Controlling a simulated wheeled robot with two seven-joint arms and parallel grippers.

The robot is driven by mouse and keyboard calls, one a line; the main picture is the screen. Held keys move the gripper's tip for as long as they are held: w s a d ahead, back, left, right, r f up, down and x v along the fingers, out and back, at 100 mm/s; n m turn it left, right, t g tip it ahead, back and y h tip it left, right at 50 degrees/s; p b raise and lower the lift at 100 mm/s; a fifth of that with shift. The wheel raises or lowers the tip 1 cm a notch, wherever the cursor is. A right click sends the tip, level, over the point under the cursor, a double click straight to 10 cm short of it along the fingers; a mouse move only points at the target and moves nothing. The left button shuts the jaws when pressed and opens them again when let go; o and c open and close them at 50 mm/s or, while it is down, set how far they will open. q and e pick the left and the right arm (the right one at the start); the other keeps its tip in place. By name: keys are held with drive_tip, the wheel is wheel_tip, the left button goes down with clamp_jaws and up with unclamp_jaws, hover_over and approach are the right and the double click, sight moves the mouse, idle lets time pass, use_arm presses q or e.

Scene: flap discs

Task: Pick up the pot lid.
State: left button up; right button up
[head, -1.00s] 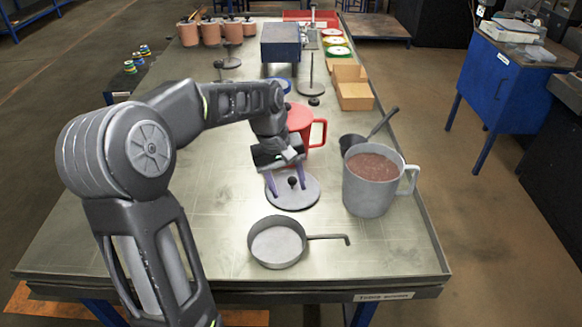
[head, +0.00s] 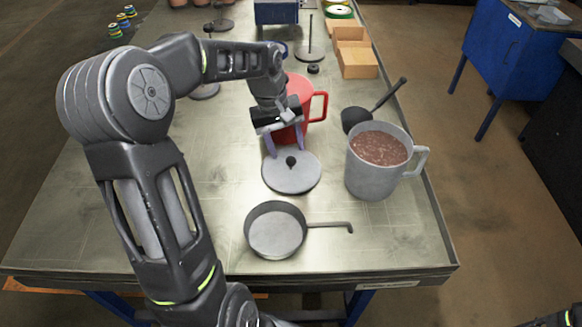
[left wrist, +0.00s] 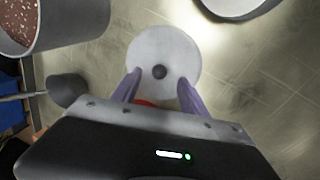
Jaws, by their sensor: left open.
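The pot lid (head: 290,180) is a flat grey disc with a small dark knob, lying on the metal table. It also shows in the left wrist view (left wrist: 160,48), with its knob in line with the gap between the fingers. My left gripper (head: 285,152) is open and empty, its purple fingers pointing down at the lid's far side in the head view. The fingers do not grip the knob; their exact height above the lid is hard to tell. My right gripper is not in view.
A red mug (head: 297,92) stands just behind the left gripper. A grey pot with brown contents (head: 372,183) stands right of the lid, a dark ladle (head: 354,121) behind it. A shallow pan (head: 275,236) sits in front. Bare table lies left.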

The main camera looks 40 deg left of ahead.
sight(290, 158)
use_arm(q)
drive_tip(key=shift+f, duration=0.15)
drive_tip(key=f, duration=0.1)
drive_tip(key=f+p, duration=0.1)
drive_tip(key=f, duration=0.1)
drive_tip(key=w+f, duration=0.1)
drive_tip(key=f, duration=0.1)
drive_tip(key=shift+d+p, duration=0.3)
drive_tip(key=shift+c, duration=0.4)
clamp_jaws()
idle(0.4)
